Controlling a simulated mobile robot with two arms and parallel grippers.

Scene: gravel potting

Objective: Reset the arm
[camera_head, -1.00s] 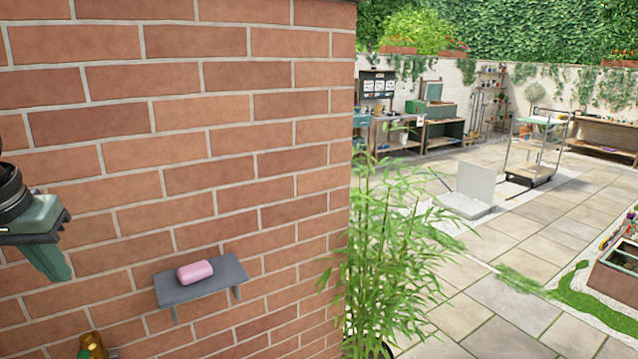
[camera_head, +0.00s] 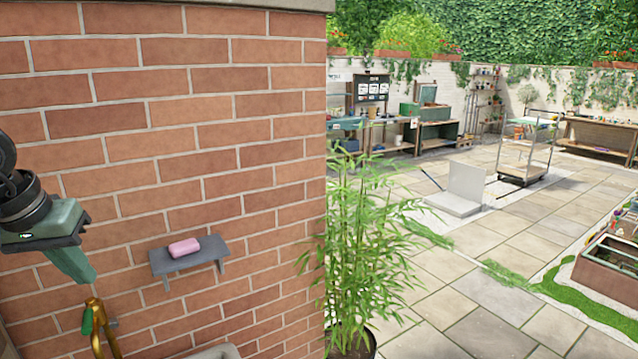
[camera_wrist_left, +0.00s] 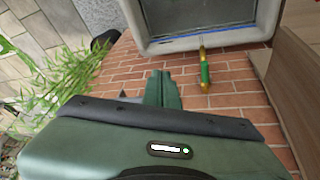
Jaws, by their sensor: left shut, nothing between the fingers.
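My left gripper (camera_head: 78,268) hangs at the left of the head view, in front of the brick wall (camera_head: 230,130), with its green fingers pointing down and to the right. In the left wrist view the fingers (camera_wrist_left: 163,88) are together with nothing between them. My right gripper is in neither view.
A grey wall shelf (camera_head: 190,259) holds a pink soap bar (camera_head: 184,247). Below the gripper is a brass tap (camera_head: 103,325) with a green handle, above a sink (camera_wrist_left: 215,38). A potted bamboo (camera_head: 360,250) stands at the wall's end. Open paving (camera_head: 490,270) lies to the right.

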